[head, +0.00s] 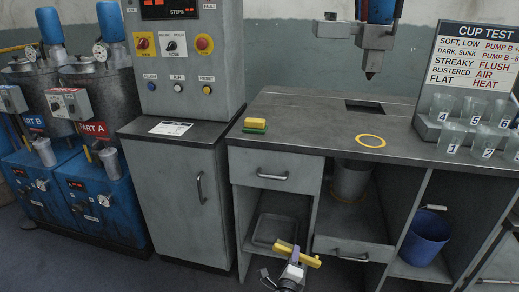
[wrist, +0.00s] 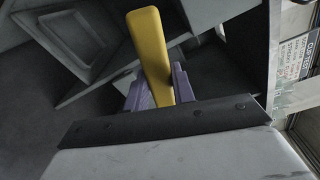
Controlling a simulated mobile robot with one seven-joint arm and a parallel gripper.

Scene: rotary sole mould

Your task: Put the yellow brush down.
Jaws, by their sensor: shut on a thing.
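The yellow brush (head: 305,256) is in my gripper (head: 293,264), low in front of the bench and below its top in the head view. In the wrist view the yellow brush (wrist: 150,45) shows as a long plain yellow bar. It stands out between the two purple fingers of my gripper (wrist: 160,88), which are shut on it. Its bristles cannot be made out. The brush appears clear of any surface.
The grey bench top (head: 310,125) carries a yellow and green sponge (head: 255,125), a yellow ring (head: 370,141) and a cup rack (head: 430,130) at right. A nozzle (head: 371,62) hangs over a dark opening. A blue bucket (head: 425,236) stands below.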

